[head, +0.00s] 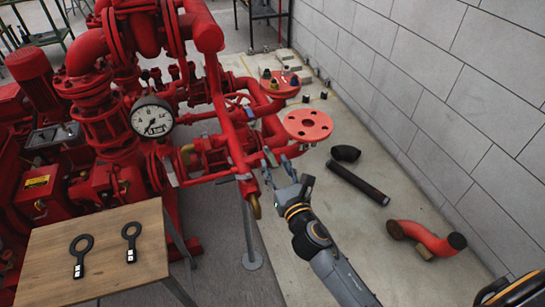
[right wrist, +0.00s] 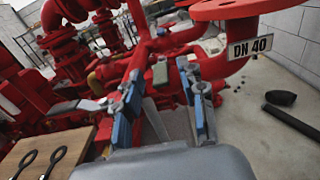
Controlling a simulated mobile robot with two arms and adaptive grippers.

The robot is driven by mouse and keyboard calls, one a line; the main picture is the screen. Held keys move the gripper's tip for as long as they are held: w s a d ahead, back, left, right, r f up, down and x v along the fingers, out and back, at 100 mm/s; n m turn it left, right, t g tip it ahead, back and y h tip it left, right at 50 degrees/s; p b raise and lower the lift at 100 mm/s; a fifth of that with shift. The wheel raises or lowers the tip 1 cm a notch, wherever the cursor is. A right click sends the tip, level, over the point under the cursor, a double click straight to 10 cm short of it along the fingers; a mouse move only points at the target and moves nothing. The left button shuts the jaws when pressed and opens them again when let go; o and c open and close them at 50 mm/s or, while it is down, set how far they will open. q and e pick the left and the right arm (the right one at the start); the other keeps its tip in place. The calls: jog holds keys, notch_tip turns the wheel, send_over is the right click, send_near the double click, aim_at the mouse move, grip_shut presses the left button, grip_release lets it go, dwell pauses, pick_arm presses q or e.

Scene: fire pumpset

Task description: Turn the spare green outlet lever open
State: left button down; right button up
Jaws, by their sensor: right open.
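A dull green lever (right wrist: 160,72) shows in the right wrist view, on the red pipework between and beyond my fingertips. In the head view a small greenish handle (head: 250,113) on the red pipe seems to be the same one. My right gripper (head: 276,159) is open beside the red outlet pipe, below and right of that handle. In the right wrist view its two blue-padded fingers (right wrist: 160,82) stand apart with nothing held between them. A pale grey lever (head: 171,173) sits further left on the pipework. My left gripper is not in view.
A red flange (head: 308,125) stands close right of my right gripper; a "DN 40" plate (right wrist: 250,46) hangs below it. A wooden table (head: 110,235) with two black tools is at left. A black pipe (head: 357,184) and red elbow (head: 430,238) lie on the floor near the wall.

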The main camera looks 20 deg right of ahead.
aim_at(270, 156)
jog(key=shift+w, duration=1.45)
jog(key=shift+c, duration=0.5)
grip_shut()
jog(key=shift+a, duration=0.1)
